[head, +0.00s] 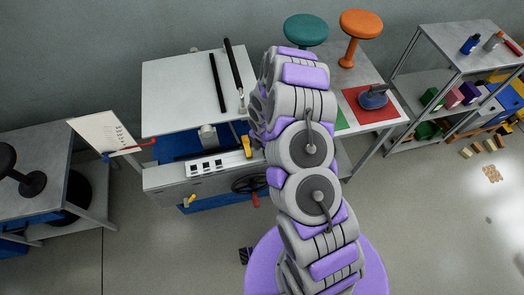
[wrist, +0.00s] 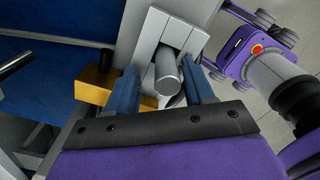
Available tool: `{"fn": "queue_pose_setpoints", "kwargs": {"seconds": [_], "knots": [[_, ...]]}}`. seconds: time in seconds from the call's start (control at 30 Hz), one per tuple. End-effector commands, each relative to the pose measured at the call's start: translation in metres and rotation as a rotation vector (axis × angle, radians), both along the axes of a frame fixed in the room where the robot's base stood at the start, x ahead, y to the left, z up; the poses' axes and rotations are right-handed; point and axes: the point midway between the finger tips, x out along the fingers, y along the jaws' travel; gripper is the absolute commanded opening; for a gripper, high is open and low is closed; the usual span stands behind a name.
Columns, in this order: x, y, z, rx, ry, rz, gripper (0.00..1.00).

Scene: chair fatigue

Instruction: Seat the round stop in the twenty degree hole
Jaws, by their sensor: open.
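In the wrist view, my gripper (wrist: 165,82) is open, with its two blue fingers apart. A short grey metal cylinder (wrist: 168,78), which looks like the round stop, stands between the fingers, with a visible gap to the right finger. It is in front of a pale grey bracket (wrist: 172,32). In the head view, my arm hides the gripper and the cylinder. A white strip with several dark marks (head: 213,164) lies on the front of the test bench. I cannot tell which mark, if any, is the twenty degree hole.
A yellow block (wrist: 93,88) with a black knob sits close left of my gripper. The bench has a white top (head: 175,95) with black bars and a handwheel (head: 249,184) in front. Stools, a red mat (head: 385,105) and a shelf stand right.

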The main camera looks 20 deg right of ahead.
Motion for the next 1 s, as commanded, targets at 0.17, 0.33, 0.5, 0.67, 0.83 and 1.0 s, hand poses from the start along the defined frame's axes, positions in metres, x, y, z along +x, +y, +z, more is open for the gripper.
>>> {"fn": "queue_pose_setpoints", "kwargs": {"seconds": [0.17,0.33,0.5,0.67,0.83,1.0], "knots": [[0.0,-0.004,0.0,0.005,0.0,-0.005,0.38],[0.0,0.003,0.0,-0.004,0.001,-0.003,0.22],[0.0,0.007,0.0,-0.01,0.002,-0.004,0.06],[0.0,0.005,0.0,-0.004,-0.001,-0.003,0.0],[0.001,0.002,0.0,-0.001,-0.002,-0.003,0.0],[0.002,0.002,0.001,-0.002,-0.002,-0.004,0.0]]}}
